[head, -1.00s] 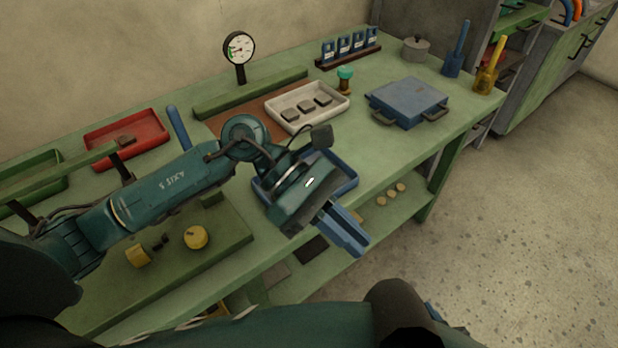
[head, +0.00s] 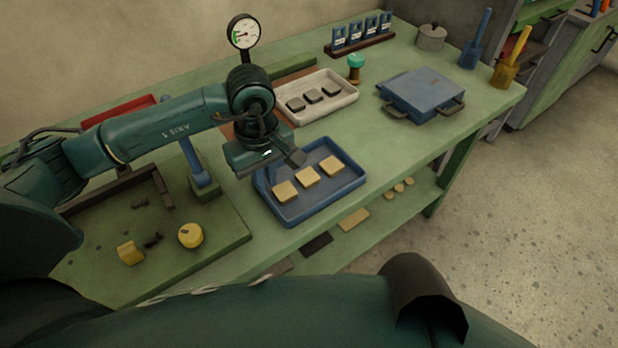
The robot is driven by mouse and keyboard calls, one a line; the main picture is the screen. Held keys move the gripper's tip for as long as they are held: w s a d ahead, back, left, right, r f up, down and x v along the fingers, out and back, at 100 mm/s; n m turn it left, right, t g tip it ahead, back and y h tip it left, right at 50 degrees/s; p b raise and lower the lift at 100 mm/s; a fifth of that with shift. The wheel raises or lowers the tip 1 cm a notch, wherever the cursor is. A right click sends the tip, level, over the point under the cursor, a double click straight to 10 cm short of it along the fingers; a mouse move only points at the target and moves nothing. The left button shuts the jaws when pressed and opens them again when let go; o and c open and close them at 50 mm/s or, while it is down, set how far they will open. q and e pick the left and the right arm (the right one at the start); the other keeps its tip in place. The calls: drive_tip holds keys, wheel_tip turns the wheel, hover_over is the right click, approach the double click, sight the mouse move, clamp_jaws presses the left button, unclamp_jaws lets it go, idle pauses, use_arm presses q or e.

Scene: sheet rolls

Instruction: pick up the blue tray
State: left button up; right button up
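The blue tray (head: 328,205) lies flat on the green bench near its front edge, with three tan square blocks (head: 307,178) in it. My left gripper (head: 262,168) hangs at the tray's back left side, its body above and partly covering the rim there. Its fingers point down and are mostly hidden behind its body, so I cannot tell whether they are open or touch the tray. My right gripper is not in view.
A white tray (head: 345,92) with dark blocks lies behind the blue tray. A blue case (head: 420,90) with handles is to the right. A dial gauge (head: 243,33) and a blue-handled lever (head: 195,165) stand nearby. Bench between tray and case is clear.

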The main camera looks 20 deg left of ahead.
use_arm(q)
wheel_tip(320, 180, down, 5)
drive_tip(key=shift+a+f+p, duration=0.15)
drive_tip(key=shift+p, duration=0.35)
clamp_jaws()
